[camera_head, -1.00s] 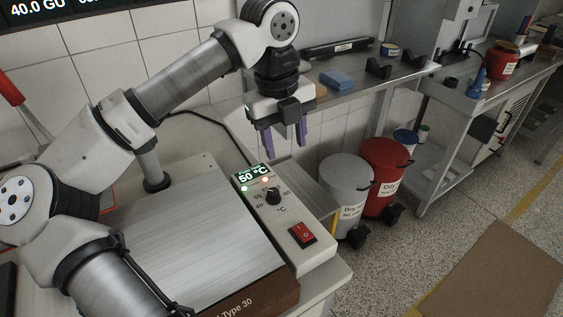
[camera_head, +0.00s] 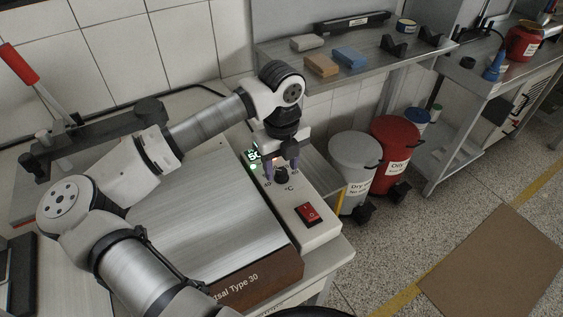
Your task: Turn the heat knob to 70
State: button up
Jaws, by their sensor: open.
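The black heat knob (camera_head: 282,179) sits on the white control panel (camera_head: 316,232), above a red rocker switch (camera_head: 308,213). My gripper (camera_head: 282,174) points down at the knob with its purple fingers apart, one on each side of it. I cannot tell whether a finger touches the knob. The green display (camera_head: 253,156) is partly hidden by my gripper; only its left part, reading like "50", shows. Most of the dial numbers and the knob's pointer are hidden or too small to read.
The metal hotplate (camera_head: 205,235) lies left of the panel. A shelf (camera_head: 375,58) with sponges is behind. White (camera_head: 353,165) and red (camera_head: 395,150) bins stand on the floor to the right. A red-handled lever (camera_head: 20,65) is at the far left.

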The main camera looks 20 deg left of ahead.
jog(key=shift+f, duration=0.35)
jog(key=c, duration=1)
